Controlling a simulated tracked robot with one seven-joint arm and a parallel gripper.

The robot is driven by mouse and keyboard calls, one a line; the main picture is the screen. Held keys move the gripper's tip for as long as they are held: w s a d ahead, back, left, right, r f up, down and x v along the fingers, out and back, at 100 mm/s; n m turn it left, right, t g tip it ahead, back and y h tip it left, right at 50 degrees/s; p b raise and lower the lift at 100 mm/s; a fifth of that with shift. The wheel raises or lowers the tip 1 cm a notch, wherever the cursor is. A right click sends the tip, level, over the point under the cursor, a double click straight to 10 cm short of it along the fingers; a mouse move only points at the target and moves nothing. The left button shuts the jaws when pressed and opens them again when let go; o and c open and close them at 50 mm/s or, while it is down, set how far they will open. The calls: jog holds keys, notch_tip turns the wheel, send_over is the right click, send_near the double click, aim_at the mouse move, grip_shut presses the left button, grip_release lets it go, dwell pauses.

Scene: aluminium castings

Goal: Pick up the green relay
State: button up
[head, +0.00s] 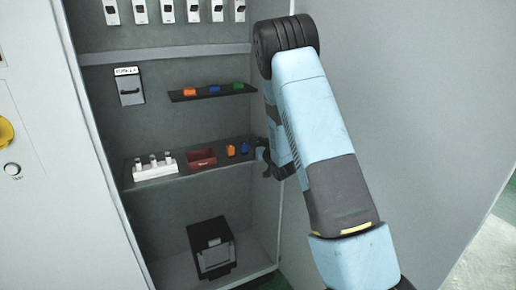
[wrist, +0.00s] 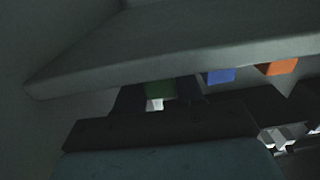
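A green relay (head: 238,86) stands at the right end of the upper dark shelf in the head view. My gripper (head: 263,158) is lower, at the right end of the lower shelf, just right of a small blue block, and hides that shelf's end. In the dim wrist view a green block (wrist: 160,89) shows against a grey slab, in line with the gap between my gripper's dark fingers (wrist: 159,100). The fingers look apart, with a pale patch visible between them. Whether they touch the green block cannot be told.
On the upper shelf (head: 205,96) are an orange block (head: 190,92) and a blue block (head: 214,88). The lower shelf holds a white block with posts (head: 155,168), a red box (head: 202,158), an orange block (head: 230,150) and a blue block (head: 244,148). The cabinet's right wall is close to my arm.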

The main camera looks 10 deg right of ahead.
jog(key=c, duration=0.6)
